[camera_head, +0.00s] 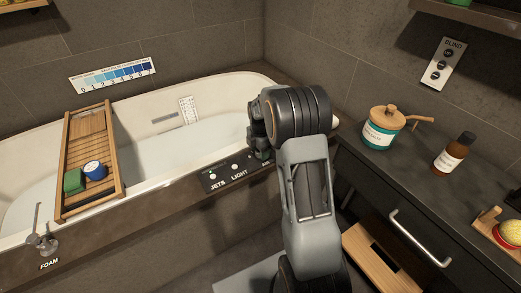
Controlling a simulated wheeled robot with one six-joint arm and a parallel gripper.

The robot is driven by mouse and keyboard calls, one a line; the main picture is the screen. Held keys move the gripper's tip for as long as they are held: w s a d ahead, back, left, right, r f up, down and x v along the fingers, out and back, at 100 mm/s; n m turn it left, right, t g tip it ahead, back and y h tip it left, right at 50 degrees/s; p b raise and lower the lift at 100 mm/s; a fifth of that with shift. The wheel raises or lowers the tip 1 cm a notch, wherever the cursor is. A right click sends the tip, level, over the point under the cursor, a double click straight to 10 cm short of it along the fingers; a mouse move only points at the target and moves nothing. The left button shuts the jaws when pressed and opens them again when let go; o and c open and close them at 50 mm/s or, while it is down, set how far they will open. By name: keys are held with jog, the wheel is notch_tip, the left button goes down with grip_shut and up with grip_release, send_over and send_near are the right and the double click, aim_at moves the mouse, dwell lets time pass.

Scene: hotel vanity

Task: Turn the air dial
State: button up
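A dark control panel (218,178) sits on the front rim of the bathtub, with white buttons over the labels JETS and LIGHT. I see no dial labelled air; the panel's right end is behind my arm and gripper. My gripper (259,154) points down over that right end, just right of the LIGHT button (235,167). Its fingertips are dark and partly hidden, so I cannot tell whether they are open or touching anything.
A wooden bath tray (69,188) with a green block and a blue jar spans the tub at left. A FOAM lever (47,243) is at the lower left. A teal jar (381,128) and brown bottle (454,152) stand on the right counter, beside my arm.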

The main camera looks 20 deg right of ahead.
jog(key=c, duration=0.8)
jog(key=shift+o, duration=0.2)
jog(key=m+p, duration=0.2)
jog(key=m, duration=0.1)
jog(key=shift+r+m, duration=0.2)
jog(key=shift+m, duration=0.1)
jog(key=m+p, duration=0.3)
jog(key=m, duration=0.3)
jog(key=m+p, duration=0.1)
jog(key=m, duration=0.6)
jog(key=shift+f+m+p, duration=0.1)
jog(key=shift+m+p, duration=0.2)
jog(key=shift+p, duration=0.1)
jog(key=m+p, duration=0.1)
jog(key=m, duration=0.5)
jog(key=shift+m, duration=0.5)
